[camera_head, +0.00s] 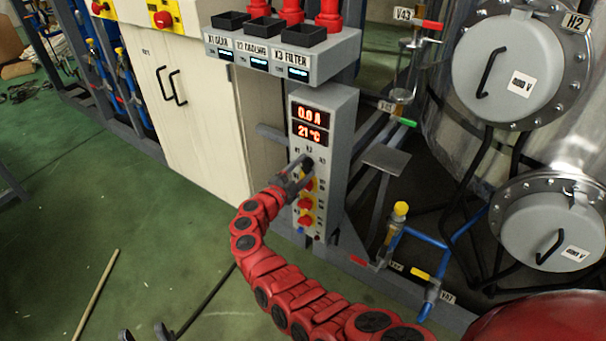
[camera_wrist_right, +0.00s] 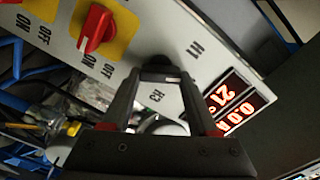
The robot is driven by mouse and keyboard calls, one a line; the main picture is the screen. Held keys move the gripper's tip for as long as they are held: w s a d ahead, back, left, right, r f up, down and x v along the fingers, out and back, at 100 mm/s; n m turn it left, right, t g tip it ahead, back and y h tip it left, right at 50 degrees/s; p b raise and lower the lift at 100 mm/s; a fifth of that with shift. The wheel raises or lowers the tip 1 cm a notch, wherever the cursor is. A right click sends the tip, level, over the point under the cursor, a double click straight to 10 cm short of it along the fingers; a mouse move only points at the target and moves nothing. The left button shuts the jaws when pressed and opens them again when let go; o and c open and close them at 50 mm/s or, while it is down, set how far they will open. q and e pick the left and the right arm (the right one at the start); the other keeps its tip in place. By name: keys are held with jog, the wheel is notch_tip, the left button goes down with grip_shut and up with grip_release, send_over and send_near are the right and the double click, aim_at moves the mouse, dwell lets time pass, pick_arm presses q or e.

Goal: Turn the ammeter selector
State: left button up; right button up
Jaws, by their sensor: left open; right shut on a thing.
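The ammeter is a grey upright panel (camera_head: 325,125) with a red-lit display (camera_head: 310,115) reading 0.0 A above 21 °C. Its black selector knob (camera_head: 307,163) sits below the display, among small position labels. My right gripper (camera_head: 300,172) reaches the panel front and is shut on the knob.
Red switches on yellow plates (camera_head: 305,203) run down the panel below the selector; one (camera_wrist_right: 95,30) is close to my right fingers. A box with black trays (camera_head: 280,52) overhangs the panel. Pipes and valves (camera_head: 400,210) stand right. Green floor at left is mostly clear.

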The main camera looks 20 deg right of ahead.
jog(key=m+b, duration=0.4)
jog(key=shift+f+m, duration=0.3)
jog(key=shift+f, duration=0.1)
jog(key=shift+r+m+b, duration=0.15)
jog(key=shift+m+b, duration=0.45)
jog(key=shift+b, duration=0.2)
jog(key=o, duration=1.4)
jog(key=shift+r, duration=0.1)
jog(key=p+v, duration=0.1)
jog(key=v, duration=1.6)
jog(key=shift+s+a+p, duration=0.15)
jog(key=shift+s+p, duration=0.1)
jog(key=shift+p, duration=0.05)
